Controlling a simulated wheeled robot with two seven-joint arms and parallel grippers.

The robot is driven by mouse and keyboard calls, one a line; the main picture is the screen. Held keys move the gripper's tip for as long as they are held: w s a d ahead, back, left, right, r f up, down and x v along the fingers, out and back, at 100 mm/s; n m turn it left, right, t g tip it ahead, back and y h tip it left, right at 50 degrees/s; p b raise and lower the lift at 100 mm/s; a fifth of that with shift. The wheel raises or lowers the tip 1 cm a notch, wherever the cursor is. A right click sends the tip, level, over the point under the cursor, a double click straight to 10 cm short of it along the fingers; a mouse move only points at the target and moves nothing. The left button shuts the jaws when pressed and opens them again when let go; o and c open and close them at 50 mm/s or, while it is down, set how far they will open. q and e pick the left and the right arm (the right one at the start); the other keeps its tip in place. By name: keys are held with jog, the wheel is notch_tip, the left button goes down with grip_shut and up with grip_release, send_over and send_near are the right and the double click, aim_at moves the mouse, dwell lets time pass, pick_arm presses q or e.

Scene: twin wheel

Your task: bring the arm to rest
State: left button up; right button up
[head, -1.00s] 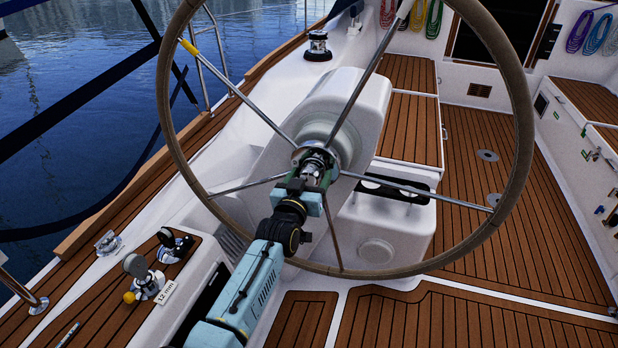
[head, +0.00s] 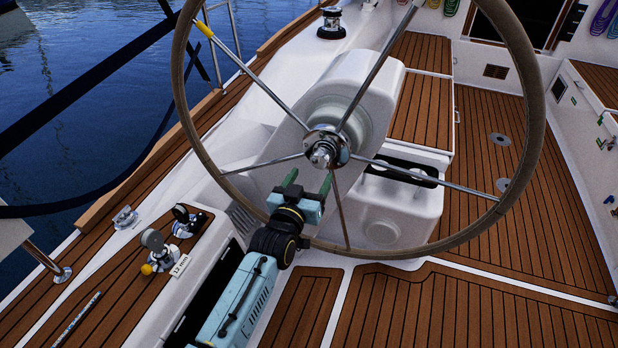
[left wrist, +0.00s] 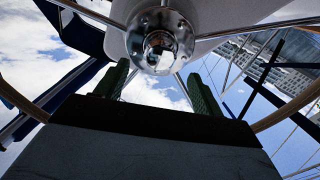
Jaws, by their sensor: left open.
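My left gripper (head: 308,182) is open and empty, with its two green fingers apart, just below and in front of the wheel hub (head: 325,148). The shiny metal hub also shows in the left wrist view (left wrist: 160,38), beyond and above the gap between the fingers (left wrist: 158,90). The fingers look clear of the hub. The steering wheel (head: 190,135) has a tan rim and metal spokes, one with a yellow band at the upper left. My left arm reaches up from the bottom of the head view. My right gripper is not in view.
The white pedestal (head: 350,80) stands behind the wheel. Control levers (head: 155,250) stand on a teak-topped console at the left. A metal winch (head: 330,22) is at the top. Open teak deck (head: 480,310) lies at the lower right.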

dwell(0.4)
